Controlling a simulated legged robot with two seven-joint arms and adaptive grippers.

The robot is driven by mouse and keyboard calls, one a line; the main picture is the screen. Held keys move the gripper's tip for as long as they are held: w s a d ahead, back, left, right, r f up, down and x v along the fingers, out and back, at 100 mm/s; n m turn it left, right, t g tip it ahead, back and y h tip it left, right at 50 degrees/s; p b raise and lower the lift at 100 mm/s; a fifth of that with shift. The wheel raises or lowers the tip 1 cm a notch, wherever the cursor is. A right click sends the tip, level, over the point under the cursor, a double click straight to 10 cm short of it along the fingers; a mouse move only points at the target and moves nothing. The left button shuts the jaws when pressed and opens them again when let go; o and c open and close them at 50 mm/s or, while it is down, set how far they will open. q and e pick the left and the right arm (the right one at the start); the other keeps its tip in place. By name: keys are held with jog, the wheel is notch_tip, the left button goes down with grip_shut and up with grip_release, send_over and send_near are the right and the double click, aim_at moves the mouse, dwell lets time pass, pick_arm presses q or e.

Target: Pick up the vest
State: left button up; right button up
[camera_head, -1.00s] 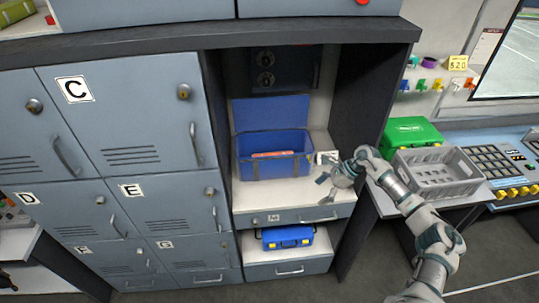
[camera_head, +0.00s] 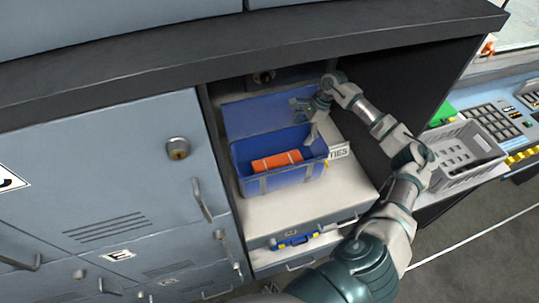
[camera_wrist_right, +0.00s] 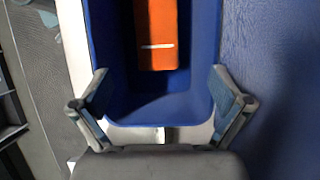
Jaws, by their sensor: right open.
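The vest is a folded orange bundle with a pale stripe (camera_head: 277,161). It lies in the blue box (camera_head: 300,175), whose lid (camera_head: 262,115) stands open at the back. In the right wrist view the vest (camera_wrist_right: 156,35) shows beyond the fingers, inside the box. My right gripper (camera_head: 312,122) is above the box's right rear part. In the wrist view its two fingers (camera_wrist_right: 163,92) are spread wide and empty, apart from the vest. My left gripper is not in view.
The box stands on a white shelf (camera_head: 300,205) in a dark-sided cubby. Grey lockers (camera_head: 100,130) are to the left. A dark counter edge (camera_head: 250,45) runs above. A grey basket (camera_head: 465,155) stands at the right. A blue case (camera_head: 295,240) is below.

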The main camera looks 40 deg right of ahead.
aim_at(279, 163)
jog(key=x, duration=0.3)
jog(key=a+p+x, duration=0.1)
jog(key=x, duration=0.2)
jog(key=shift+s+a, duration=0.2)
jog(key=x, duration=0.1)
jog(key=p+x, duration=0.1)
jog(key=x, duration=0.3)
jog(key=shift+w+d+f+p, duration=0.2)
jog(key=shift+w+f+p, duration=0.05)
jog(key=shift+f+p, duration=0.1)
jog(key=shift+a+f, duration=0.1)
jog(key=shift+f, duration=0.15)
jog(key=p+x, duration=0.1)
jog(key=x, duration=0.1)
jog(key=p+x, duration=0.1)
jog(key=x, duration=0.1)
jog(key=shift+a, duration=0.4)
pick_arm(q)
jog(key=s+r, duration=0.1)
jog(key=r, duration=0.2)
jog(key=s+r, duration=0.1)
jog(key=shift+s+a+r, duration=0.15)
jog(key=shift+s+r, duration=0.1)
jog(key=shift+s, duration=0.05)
pick_arm(e)
jog(key=shift+a+f, duration=0.2)
jog(key=shift+d, duration=0.1)
jog(key=c, duration=1)
